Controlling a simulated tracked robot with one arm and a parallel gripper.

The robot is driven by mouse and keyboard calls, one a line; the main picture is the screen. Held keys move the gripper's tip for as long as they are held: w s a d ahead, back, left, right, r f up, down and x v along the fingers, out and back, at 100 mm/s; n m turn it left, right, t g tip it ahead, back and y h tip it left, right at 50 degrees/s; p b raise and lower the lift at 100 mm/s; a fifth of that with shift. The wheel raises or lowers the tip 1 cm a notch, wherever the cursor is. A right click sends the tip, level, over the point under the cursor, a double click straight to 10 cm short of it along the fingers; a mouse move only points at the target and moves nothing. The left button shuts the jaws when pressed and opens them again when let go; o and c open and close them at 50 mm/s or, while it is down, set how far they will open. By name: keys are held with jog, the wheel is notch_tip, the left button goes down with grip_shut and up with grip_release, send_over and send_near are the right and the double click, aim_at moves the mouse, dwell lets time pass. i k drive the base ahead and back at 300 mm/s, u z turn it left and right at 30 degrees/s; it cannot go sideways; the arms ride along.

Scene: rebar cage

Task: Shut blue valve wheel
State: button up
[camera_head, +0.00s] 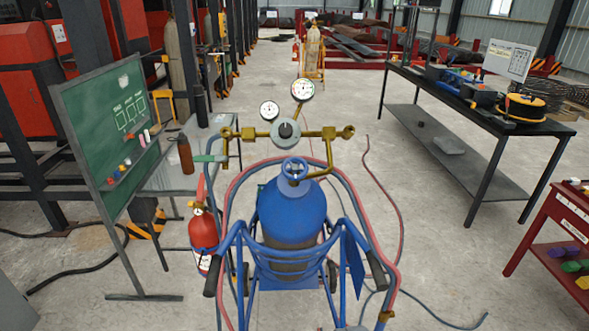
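The blue valve wheel (294,168) sits on top of a blue gas cylinder (291,212), near the middle of the view. The cylinder stands upright in a blue hand cart (251,243). A brass regulator (286,131) with two round gauges stands just above and behind the wheel in the picture. The wheel is unobstructed from this side. How far it is turned cannot be told. My gripper does not show in the view.
A red fire extinguisher (203,232) stands left of the cart, and a green chalkboard (113,124) is farther left. Red and blue hoses (398,213) loop around the cart and over the floor. A black workbench (470,116) and red tool cart (562,235) stand at right.

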aim_at(294, 168)
jog(key=k, duration=0.65)
jog(key=z, duration=0.2)
jog(key=i, duration=1.75)
jog(key=u, duration=0.75)
